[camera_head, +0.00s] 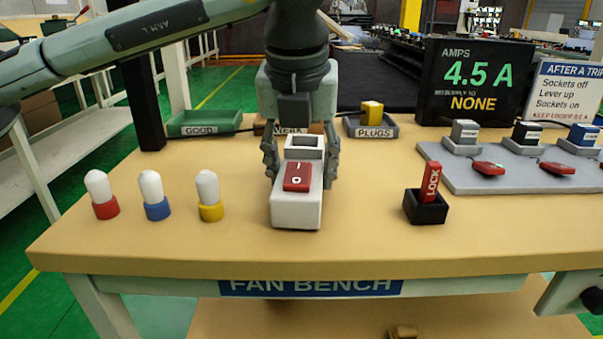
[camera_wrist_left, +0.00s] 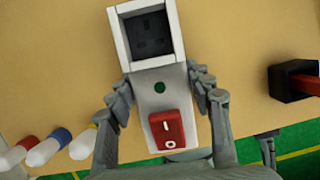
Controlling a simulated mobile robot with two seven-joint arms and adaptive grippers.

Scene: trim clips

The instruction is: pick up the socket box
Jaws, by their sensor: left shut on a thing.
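The socket box (camera_head: 296,210) is a white block with a red rocker switch on its top and an open square socket at its far end. It appears to rest on the bench top near the middle; a small gap beneath it cannot be told. My left gripper (camera_head: 301,172) reaches down from above, with one finger on each side of the box, shut on it. In the left wrist view the socket box (camera_wrist_left: 160,98) lies between the fingers of the left gripper (camera_wrist_left: 165,95), with its dark socket, a green dot and the red switch showing.
Three white-capped pegs with red, blue and yellow bases (camera_head: 153,194) stand left. A black holder with a red LOCK piece (camera_head: 430,184) stands right. The bench front is clear.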

